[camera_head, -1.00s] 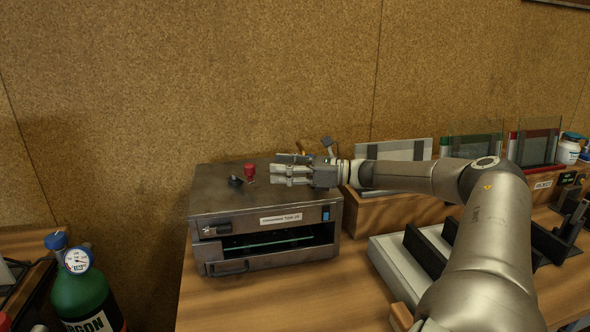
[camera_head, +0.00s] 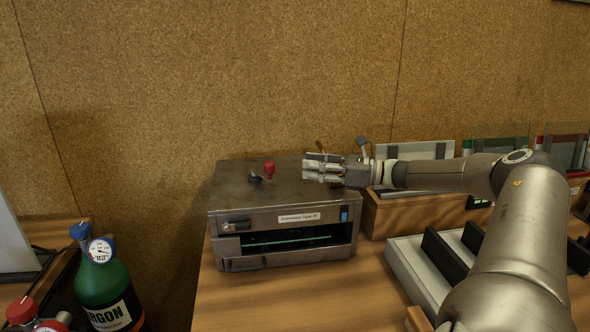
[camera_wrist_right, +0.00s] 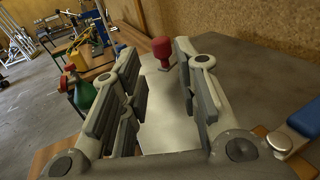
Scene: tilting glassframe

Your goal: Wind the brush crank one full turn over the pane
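The brush crank's red knob (camera_head: 269,168) stands upright on top of the dark metal box (camera_head: 232,200), beside a small black part (camera_head: 254,177). The pane (camera_head: 290,244) shows as a thin greenish edge inside the box's open front slot. My right gripper (camera_head: 306,168) is over the box top, to the right of the red knob and apart from it. In the right wrist view, its fingers (camera_wrist_right: 158,72) are spread and empty, and the red knob (camera_wrist_right: 161,49) is ahead, between and beyond the tips. My left gripper is not in view.
A green argon bottle (camera_head: 104,285) stands at the lower left. To the right are a wooden rack (camera_head: 405,212) and a pale tray with black bars (camera_head: 415,272). A cork wall (camera_head: 200,80) is behind. A blue-topped part (camera_wrist_right: 304,117) is close to the right finger.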

